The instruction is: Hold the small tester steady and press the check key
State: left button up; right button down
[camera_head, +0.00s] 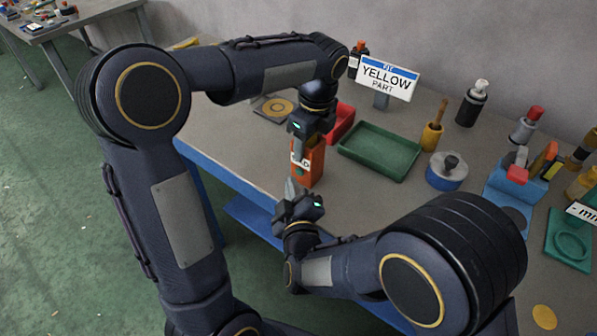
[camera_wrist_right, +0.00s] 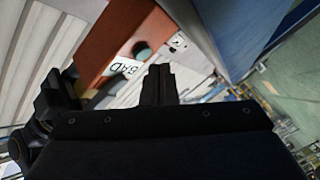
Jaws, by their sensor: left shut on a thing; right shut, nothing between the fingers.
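The small tester is an orange box (camera_head: 309,168) held upright at the near edge of the bench. My left gripper (camera_head: 301,150) comes down from above and is shut on its upper part. In the right wrist view the tester (camera_wrist_right: 112,42) shows a white display reading "BAD" (camera_wrist_right: 125,70) and a round green key (camera_wrist_right: 141,50) beside it. My right gripper (camera_head: 291,186) is shut and empty, just below and in front of the tester. Its closed fingertips (camera_wrist_right: 158,72) appear close to the display and key; I cannot tell whether they touch.
A green tray (camera_head: 380,168) and a red bin (camera_head: 341,124) lie behind the tester. A sign reading "FIT YELLOW PART" (camera_head: 387,77) stands at the back.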

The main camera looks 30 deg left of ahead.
jog(key=shift+s+a, duration=0.15)
jog(key=shift+s, duration=0.85)
jog(key=shift+s+a, duration=0.1)
jog(key=shift+s, duration=0.9)
pick_arm(q)
jog(key=o, duration=1.2)
jog(key=shift+r, duration=0.1)
